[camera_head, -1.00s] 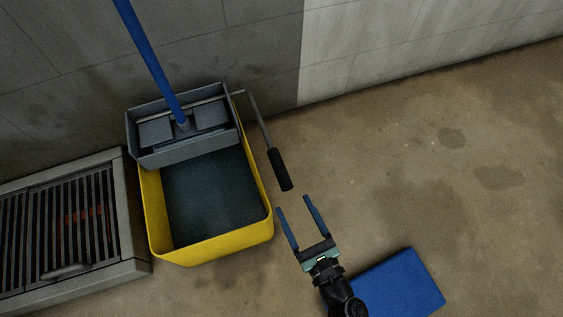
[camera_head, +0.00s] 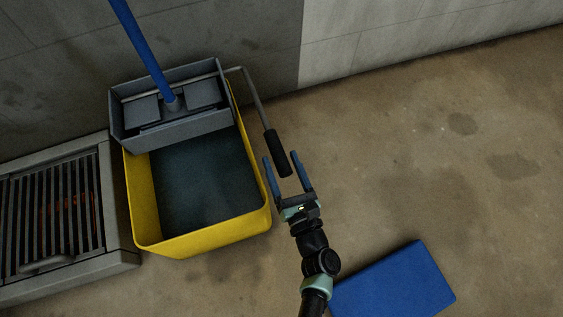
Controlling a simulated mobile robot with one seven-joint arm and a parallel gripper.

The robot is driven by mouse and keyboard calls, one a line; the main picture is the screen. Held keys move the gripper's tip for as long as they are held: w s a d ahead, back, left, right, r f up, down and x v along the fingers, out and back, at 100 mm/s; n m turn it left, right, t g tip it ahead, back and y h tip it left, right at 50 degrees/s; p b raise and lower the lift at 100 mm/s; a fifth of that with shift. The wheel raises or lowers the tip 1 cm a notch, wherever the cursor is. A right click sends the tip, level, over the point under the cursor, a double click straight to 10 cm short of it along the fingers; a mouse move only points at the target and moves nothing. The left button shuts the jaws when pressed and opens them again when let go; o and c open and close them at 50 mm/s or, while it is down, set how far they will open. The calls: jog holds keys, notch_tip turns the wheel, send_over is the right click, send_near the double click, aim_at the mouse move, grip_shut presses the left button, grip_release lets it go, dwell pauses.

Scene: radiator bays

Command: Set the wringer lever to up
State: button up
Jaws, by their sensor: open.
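The wringer lever (camera_head: 257,103) is a thin grey rod with a black grip (camera_head: 277,153) at its end. It runs from the right side of the grey wringer (camera_head: 190,131) and slants toward the lower right of the picture. The wringer sits on the back of a yellow bucket (camera_head: 205,239) holding dark water. My gripper (camera_head: 281,163) is open, its two blue fingers on either side of the lower part of the black grip in the picture. Whether the fingers touch the grip, or are level with it, I cannot tell.
A blue mop handle (camera_head: 140,47) rises from the wringer. A grey grated heater (camera_head: 117,205) with an orange glow stands left of the bucket. A blue flat slab (camera_head: 395,284) lies on the floor at the lower right. A wall stands behind; the floor to the right is clear.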

jog(key=shift+w+a, duration=0.15)
jog(key=shift+w, duration=0.3)
jog(key=shift+c, duration=0.2)
jog(key=c, duration=1)
grip_shut()
jog(key=shift+s, duration=0.1)
